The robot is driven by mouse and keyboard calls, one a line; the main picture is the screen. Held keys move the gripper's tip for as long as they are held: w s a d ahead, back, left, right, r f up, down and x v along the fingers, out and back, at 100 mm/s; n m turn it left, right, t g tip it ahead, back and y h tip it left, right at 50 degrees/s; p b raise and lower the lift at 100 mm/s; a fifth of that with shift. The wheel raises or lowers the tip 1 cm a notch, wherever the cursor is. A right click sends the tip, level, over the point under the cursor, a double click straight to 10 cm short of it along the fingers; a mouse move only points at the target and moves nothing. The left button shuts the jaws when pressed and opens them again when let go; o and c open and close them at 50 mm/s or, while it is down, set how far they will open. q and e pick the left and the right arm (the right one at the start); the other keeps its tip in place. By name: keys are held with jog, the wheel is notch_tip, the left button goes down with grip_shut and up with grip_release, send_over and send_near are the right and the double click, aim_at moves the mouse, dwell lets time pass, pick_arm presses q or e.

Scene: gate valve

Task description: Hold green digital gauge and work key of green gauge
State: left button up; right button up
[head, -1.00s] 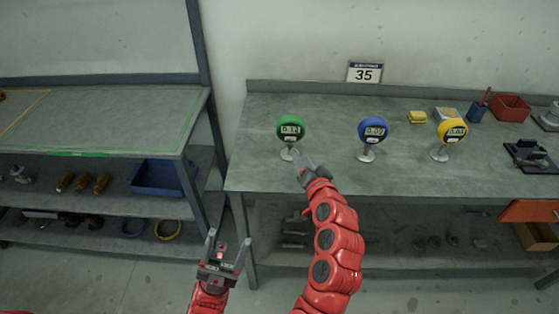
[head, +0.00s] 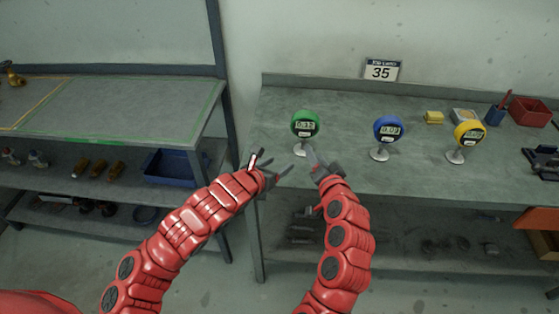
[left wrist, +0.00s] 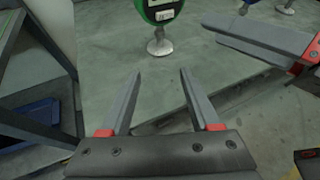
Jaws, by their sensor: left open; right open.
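The green digital gauge (head: 305,123) stands upright on a small stand on the grey workbench, its display facing me. In the left wrist view its lower part and stand (left wrist: 159,42) show ahead of the fingers; its top is cut off. My left gripper (head: 272,165) is open and empty, in front of the gauge and a little to its left, near the bench's front edge. My right gripper (head: 318,160) is open and empty, just in front and right of the gauge stand; its fingers also reach into the left wrist view from the right. The gauge's keys are too small to tell apart.
A blue gauge (head: 388,130) and a yellow gauge (head: 468,134) stand to the right on the workbench (head: 420,175). A shelf unit (head: 110,110) with a blue bin (head: 168,165) is at left. The bench around the green gauge is clear.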

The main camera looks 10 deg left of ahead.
pick_arm(q)
jog(key=r, duration=0.1)
send_near(302, 144)
jog(key=shift+t, duration=0.4)
jog(key=x, duration=0.9)
jog(key=shift+f, duration=0.25)
jog(key=shift+w+d+f+m, duration=0.3)
jog(key=shift+w+f, duration=0.05)
jog(key=shift+w, duration=0.1)
jog(key=shift+w+d, duration=0.2)
jog(key=shift+f, duration=0.1)
grip_shut()
pick_arm(e)
grip_shut()
dwell(0.4)
